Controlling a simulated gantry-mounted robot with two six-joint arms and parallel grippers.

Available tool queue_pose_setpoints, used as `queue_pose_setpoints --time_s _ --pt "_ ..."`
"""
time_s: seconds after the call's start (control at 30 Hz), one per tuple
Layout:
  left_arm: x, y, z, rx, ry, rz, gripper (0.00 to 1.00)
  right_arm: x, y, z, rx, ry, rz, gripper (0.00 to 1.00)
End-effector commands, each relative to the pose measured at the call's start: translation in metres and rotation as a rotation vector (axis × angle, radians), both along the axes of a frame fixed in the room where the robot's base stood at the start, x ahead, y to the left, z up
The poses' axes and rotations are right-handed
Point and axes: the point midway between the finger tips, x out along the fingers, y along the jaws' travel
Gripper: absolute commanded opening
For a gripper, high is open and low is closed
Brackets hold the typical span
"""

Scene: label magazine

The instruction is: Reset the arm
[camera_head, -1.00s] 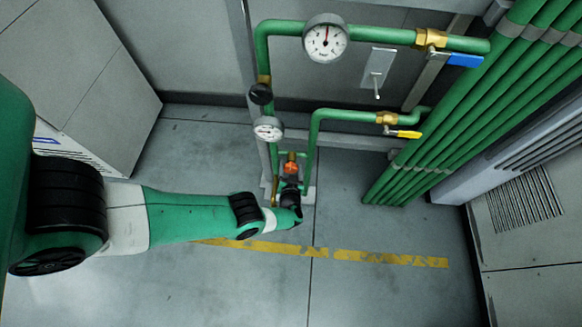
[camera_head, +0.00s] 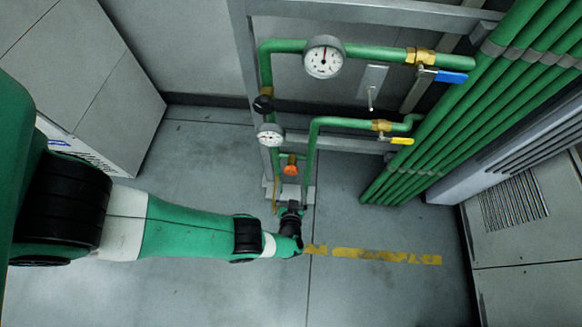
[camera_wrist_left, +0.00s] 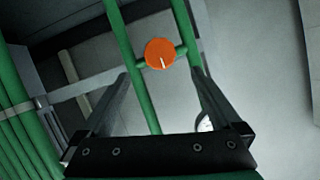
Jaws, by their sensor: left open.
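My left arm comes in from the left in the head view, green, white and black. Its gripper (camera_head: 291,207) is small there, just below the orange valve knob (camera_head: 291,169) on the green pipework. In the left wrist view the two fingers of the left gripper (camera_wrist_left: 143,85) stand wide apart with nothing between their tips. The orange knob (camera_wrist_left: 160,52) shows beyond the fingers, apart from them. My right gripper is not in view.
Green pipes carry two round gauges, an upper one (camera_head: 324,57) and a lower one (camera_head: 271,135). A blue lever (camera_head: 451,77) and a yellow lever (camera_head: 402,141) stand right of them. Thick green pipes (camera_head: 450,130) rise at the right. The floor (camera_head: 390,300) in front is clear.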

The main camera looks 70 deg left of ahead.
Motion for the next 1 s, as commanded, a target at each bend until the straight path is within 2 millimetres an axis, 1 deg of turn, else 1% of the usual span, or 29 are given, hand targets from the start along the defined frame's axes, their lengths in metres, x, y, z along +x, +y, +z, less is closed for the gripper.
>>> queue_pose_setpoints --time_s 0.03,0.07,0.2,0.67,0.77,0.83,0.87,0.9,0.97,1.0 --pt "-0.002 -0.007 0.005 0.000 0.000 -0.005 0.98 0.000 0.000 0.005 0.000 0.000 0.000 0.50" --pt "-0.003 -0.009 0.005 0.000 0.001 -0.004 0.98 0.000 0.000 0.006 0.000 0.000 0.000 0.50" --pt "-0.006 -0.014 0.006 0.000 0.000 0.000 0.98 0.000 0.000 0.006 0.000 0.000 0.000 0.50" --pt "-0.005 -0.014 0.005 0.000 0.000 0.001 0.98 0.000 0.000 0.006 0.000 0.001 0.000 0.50" --pt "-0.006 -0.012 0.010 0.000 0.000 0.005 0.98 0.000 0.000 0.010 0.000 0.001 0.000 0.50" --pt "-0.002 -0.010 0.027 -0.003 -0.011 0.018 0.98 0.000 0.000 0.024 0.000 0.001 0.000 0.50" --pt "0.003 -0.008 0.039 -0.005 -0.022 0.027 0.98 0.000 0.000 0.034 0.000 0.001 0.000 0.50" --pt "0.017 -0.007 0.058 -0.015 -0.056 0.042 0.98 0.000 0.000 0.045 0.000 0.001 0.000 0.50" --pt "0.046 -0.009 0.086 -0.034 -0.142 0.053 0.98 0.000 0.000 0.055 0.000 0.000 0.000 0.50" --pt "0.068 -0.010 0.107 -0.038 -0.206 0.051 0.98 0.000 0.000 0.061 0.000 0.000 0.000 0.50"
